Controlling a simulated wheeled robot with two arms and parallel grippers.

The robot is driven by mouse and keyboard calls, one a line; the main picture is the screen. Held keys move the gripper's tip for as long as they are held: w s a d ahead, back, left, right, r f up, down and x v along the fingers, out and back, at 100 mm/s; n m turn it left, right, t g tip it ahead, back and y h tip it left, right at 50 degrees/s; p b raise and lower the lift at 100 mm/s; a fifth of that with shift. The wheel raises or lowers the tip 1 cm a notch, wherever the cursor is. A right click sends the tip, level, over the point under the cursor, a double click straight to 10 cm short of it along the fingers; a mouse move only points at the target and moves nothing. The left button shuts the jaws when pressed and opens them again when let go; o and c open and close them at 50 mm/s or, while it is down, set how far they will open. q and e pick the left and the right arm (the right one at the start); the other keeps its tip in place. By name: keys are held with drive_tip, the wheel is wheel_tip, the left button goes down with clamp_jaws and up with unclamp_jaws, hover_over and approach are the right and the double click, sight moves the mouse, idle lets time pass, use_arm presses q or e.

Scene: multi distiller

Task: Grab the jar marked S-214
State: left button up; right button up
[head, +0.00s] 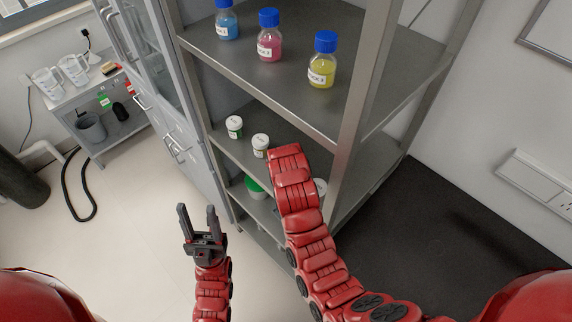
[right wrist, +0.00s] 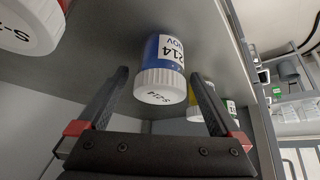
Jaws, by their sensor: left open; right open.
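The jar marked S-214 (right wrist: 165,50) has a blue body, a label reading 214 and a white ribbed lid marked S-214. In the right wrist view it appears between the fingertips of my right gripper (right wrist: 160,76), which is open, with a visible gap on each side. I cannot tell how far in depth the jar is from the fingers. In the head view my right gripper is hidden behind its red arm, and I cannot make out the S-214 jar there. My left gripper (head: 197,210) is open and empty, over the floor left of the shelf unit.
In the right wrist view, a white-lidded jar (right wrist: 30,25) is at upper left and a yellow jar (right wrist: 192,98) is behind the right finger. White-lidded jars (head: 234,127) stand on the middle shelf. Blue-capped bottles (head: 322,62) stand above. A metal post (head: 357,100) is beside my right arm.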

drive_tip(key=shift+x, duration=1.1)
drive_tip(key=c, duration=1.5)
